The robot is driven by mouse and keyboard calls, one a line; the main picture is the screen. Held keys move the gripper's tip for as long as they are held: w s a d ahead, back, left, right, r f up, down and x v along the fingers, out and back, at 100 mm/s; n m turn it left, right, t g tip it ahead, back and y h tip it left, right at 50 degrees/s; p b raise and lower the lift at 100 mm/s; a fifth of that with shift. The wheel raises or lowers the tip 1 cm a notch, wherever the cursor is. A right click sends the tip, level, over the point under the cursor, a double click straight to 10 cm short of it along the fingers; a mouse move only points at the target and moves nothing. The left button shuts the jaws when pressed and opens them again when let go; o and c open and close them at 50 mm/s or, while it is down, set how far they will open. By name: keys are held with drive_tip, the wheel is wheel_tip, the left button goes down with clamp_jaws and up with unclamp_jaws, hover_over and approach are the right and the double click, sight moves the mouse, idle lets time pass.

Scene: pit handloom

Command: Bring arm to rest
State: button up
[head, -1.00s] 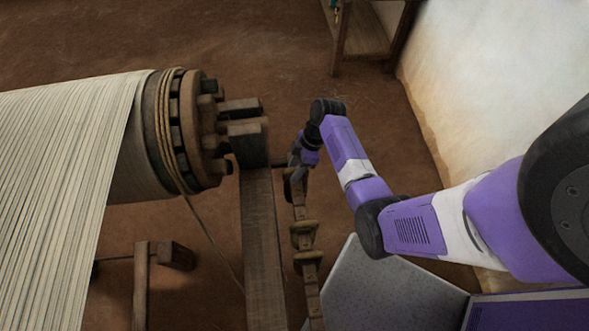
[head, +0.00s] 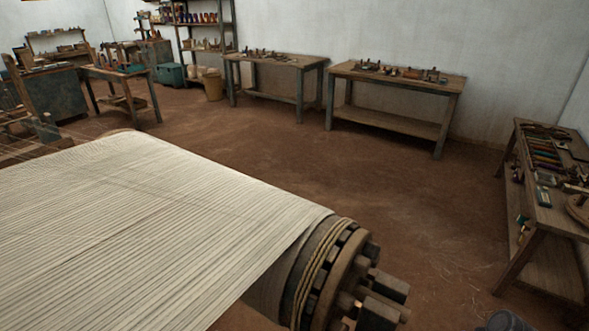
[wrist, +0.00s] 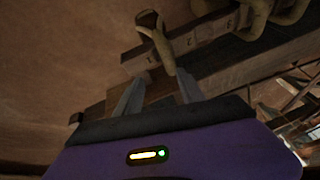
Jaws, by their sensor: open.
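My gripper (wrist: 159,88) shows in the wrist view with its two grey fingers apart. A rounded wooden peg (wrist: 158,40) stands just beyond the fingertips, with its lower end near the gap between them. I cannot tell whether a finger touches it. The peg is beside a long wooden bar (wrist: 205,32) that carries more rounded wooden pieces at the upper right. In the head view the gripper is out of the frame; only a small dark rounded part, probably of my arm, shows at the bottom right edge.
The loom's warp beam (head: 335,275), with its rope and toothed wooden end, is at the lower middle, under pale warp threads (head: 150,225). Work tables (head: 400,82) line the far wall, and a bench with tools (head: 550,165) stands at the right. The earthen floor (head: 400,200) between is clear.

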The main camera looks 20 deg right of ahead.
drive_tip(key=w+d+r+m+t+h, duration=0.4)
drive_tip(key=d+r+m+t+h, duration=0.15)
drive_tip(key=d+h, duration=0.25)
drive_tip(key=s+a+r+m+t+h, duration=0.1)
drive_tip(key=s+a+r+t, duration=0.2)
drive_tip(key=a+r, duration=0.45)
drive_tip(key=s+a+r+m+t, duration=0.2)
drive_tip(key=s+a+r+t, duration=0.15)
drive_tip(key=a+r, duration=0.35)
drive_tip(key=s+a+r+n+y, duration=0.1)
drive_tip(key=s+a+r+y, duration=0.1)
drive_tip(key=s+a, duration=0.5)
drive_tip(key=s+a+r+n+y, duration=0.1)
drive_tip(key=s+a+r+y, duration=0.2)
drive_tip(key=s+a+r, duration=0.2)
drive_tip(key=s+a, duration=0.3)
drive_tip(key=a, duration=0.1)
drive_tip(key=shift+s+a+n, duration=0.15)
drive_tip(key=shift+s+n, duration=0.15)
drive_tip(key=shift+n, duration=0.05)
drive_tip(key=shift+c, duration=0.3)
